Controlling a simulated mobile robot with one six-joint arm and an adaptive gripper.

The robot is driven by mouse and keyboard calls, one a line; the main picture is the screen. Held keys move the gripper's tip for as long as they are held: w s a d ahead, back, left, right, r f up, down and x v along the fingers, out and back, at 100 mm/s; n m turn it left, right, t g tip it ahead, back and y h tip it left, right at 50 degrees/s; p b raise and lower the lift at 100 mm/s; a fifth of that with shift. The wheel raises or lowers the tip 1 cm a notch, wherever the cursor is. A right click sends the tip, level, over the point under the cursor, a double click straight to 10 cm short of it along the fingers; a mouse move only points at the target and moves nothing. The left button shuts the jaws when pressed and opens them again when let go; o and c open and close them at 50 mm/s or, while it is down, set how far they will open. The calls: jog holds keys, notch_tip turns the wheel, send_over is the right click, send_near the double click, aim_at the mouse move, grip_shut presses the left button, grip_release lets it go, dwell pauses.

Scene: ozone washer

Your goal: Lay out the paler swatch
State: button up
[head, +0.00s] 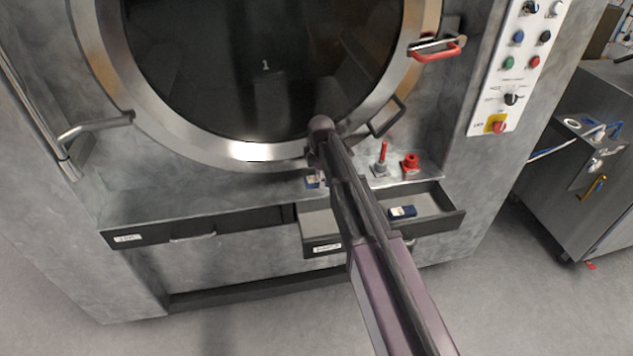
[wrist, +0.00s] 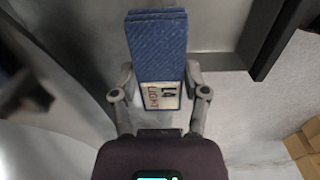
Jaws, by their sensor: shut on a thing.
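In the wrist view my gripper (wrist: 160,84) is shut on a blue denim-like swatch (wrist: 158,45). The swatch has a white label with dark and reddish letters that seem to read "LA" and "LIGHT". In the head view a small blue and white piece of this swatch (head: 313,181) shows beside my arm, in front of the machine's ledge. My arm hides most of the gripper there. A second, dark blue swatch (head: 402,212) with a pale label lies in the open right drawer (head: 440,204).
A big round washer door (head: 262,60) is above the ledge. A red-handled valve (head: 382,158) and a red knob (head: 410,163) stand on the ledge at right. A grey cart (head: 585,160) stands at right.

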aim_at(318, 180)
jog(key=shift+w+a+f, duration=0.1)
jog(key=shift+w+a, duration=0.1)
jog(key=shift+w, duration=0.3)
jog(key=shift+w+a, duration=0.15)
jog(key=shift+w, duration=0.3)
jog(key=shift+w+a, duration=0.25)
jog(key=shift+w, duration=0.35)
jog(key=shift+f+b, duration=1.8)
jog(key=shift+b, duration=0.1)
jog(key=shift+f, duration=0.15)
jog(key=o, duration=0.9)
jog(key=shift+c, duration=0.2)
jog(key=shift+r, duration=0.25)
